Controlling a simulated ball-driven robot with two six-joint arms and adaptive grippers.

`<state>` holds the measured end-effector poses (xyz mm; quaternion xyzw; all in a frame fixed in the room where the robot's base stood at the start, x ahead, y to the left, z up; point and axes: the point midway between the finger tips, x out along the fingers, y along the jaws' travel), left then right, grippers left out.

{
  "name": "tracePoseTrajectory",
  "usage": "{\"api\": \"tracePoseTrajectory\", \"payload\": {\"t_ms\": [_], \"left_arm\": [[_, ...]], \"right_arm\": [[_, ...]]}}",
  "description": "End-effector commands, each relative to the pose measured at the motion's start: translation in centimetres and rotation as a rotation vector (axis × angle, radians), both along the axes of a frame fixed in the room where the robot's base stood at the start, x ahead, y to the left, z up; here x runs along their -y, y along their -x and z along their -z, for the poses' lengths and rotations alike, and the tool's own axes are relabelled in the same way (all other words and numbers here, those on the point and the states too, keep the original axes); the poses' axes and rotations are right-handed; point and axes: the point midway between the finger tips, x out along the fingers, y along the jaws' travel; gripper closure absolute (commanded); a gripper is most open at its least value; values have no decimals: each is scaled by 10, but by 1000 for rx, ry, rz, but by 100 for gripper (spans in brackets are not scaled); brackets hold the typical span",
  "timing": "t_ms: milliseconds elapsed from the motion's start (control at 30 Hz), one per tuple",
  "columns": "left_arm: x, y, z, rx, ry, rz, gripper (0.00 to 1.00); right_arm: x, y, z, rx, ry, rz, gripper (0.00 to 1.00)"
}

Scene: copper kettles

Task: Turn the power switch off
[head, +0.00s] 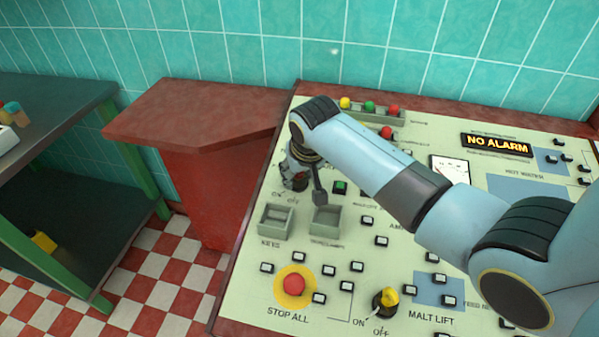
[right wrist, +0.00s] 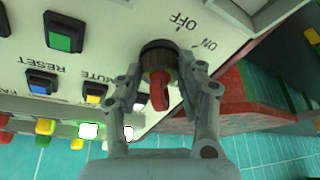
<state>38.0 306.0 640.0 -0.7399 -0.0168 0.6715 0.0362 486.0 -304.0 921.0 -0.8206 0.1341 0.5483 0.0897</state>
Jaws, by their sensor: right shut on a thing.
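The power switch is a red knob (right wrist: 160,92) on a dark round base, near the upper left of the cream control panel (head: 245,290). OFF and ON are printed beside it, upside down in the right wrist view. The knob's red handle stands roughly upright in that view; I cannot tell exactly which mark it points to. My right gripper (right wrist: 158,97) is shut on the knob, with a finger on each side. In the head view my right gripper (head: 305,184) reaches down to the switch and mostly hides it. My left gripper is not in view.
A red stop-all button (head: 294,285) and a yellow-topped MALT LIFT switch (head: 386,298) sit lower on the panel. Two grey trays stand below the gripper. Green, blue and yellow buttons are beside the switch. A NO ALARM display (head: 497,145) is lit. A red ledge (head: 190,110) adjoins the panel.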

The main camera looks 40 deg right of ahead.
Motion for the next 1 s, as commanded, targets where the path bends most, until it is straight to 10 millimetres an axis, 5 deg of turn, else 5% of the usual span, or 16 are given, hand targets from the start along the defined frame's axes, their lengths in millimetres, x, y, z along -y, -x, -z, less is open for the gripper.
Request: {"api": "tracePoseTrajectory", "payload": {"t_ms": [1000], "left_arm": [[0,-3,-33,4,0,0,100]], "right_arm": [[4,0,0,0,1,-473,94]]}}
